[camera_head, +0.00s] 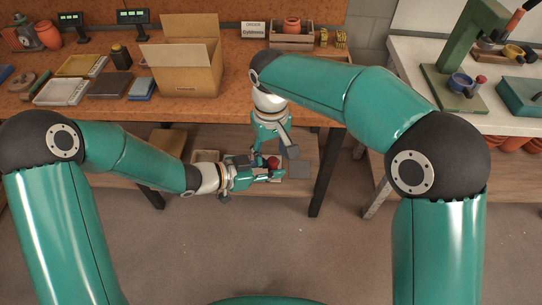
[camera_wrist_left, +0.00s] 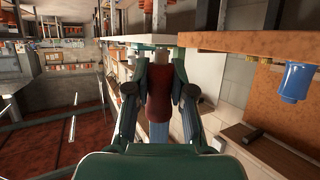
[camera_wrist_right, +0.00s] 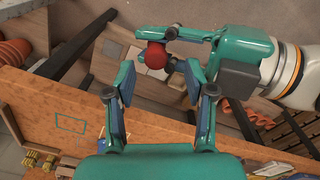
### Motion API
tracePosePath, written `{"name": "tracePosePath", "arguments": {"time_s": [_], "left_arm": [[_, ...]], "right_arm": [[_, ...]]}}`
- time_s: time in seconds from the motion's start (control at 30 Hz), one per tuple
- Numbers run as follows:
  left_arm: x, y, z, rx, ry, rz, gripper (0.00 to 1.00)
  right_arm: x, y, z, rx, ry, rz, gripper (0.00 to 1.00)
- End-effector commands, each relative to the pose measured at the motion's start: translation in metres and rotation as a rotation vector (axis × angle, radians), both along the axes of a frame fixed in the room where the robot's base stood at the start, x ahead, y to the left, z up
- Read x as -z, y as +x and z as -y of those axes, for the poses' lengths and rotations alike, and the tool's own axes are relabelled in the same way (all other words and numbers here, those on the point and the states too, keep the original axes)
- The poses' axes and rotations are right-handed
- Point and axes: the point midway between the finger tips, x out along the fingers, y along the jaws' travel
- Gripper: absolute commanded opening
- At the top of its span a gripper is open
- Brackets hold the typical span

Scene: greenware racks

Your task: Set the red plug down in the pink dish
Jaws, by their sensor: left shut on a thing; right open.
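My left gripper (camera_head: 268,172) reaches in from the left, low in front of the bench, and is shut on the red plug (camera_head: 273,162). In the left wrist view the plug (camera_wrist_left: 158,105) is a dark red body between the fingers. In the right wrist view its round red end (camera_wrist_right: 156,55) sticks out from my left fingers. My right gripper (camera_wrist_right: 155,85) is open and empty; it points down at the plug from above, with its two fingers apart on either side of the line to it. I cannot make out a pink dish in any view.
A lower shelf under the bench holds a grey square pad (camera_head: 299,170) close to the grippers. The orange bench top (camera_head: 225,105) carries a cardboard box (camera_head: 183,70) and several trays. A dark bench leg (camera_head: 323,180) stands right of the grippers. The floor in front is clear.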

Motion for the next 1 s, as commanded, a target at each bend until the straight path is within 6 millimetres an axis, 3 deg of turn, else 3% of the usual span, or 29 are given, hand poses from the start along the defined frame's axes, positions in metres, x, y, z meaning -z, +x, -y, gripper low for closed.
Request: {"name": "tracePosePath", "arguments": {"time_s": [0.2, 0.57, 0.9, 0.97, 1.0], "left_arm": [[0.0, 0.0, 0.0, 0.0, 0.0, 0.0, 0.0], [0.0, 0.0, 0.0, 0.0, 0.0, 0.0, 0.0], [0.0, 0.0, 0.0, 0.0, -0.001, 0.0, 0.0], [0.0, 0.0, 0.0, 0.0, 0.0, 0.001, 0.0], [0.0, 0.0, 0.0, 0.0, 0.0, 0.001, 0.24]], "right_arm": [[0.024, 0.0, 0.0, 0.001, -0.001, -0.002, 0.54], [0.028, 0.0, 0.0, 0.001, 0.0, 0.0, 0.54], [0.028, 0.0, -0.001, 0.0, 0.001, 0.0, 0.01], [0.028, -0.001, -0.001, 0.0, 0.002, -0.001, 0.0], [0.028, -0.001, -0.001, 0.0, 0.003, -0.001, 0.0]]}}
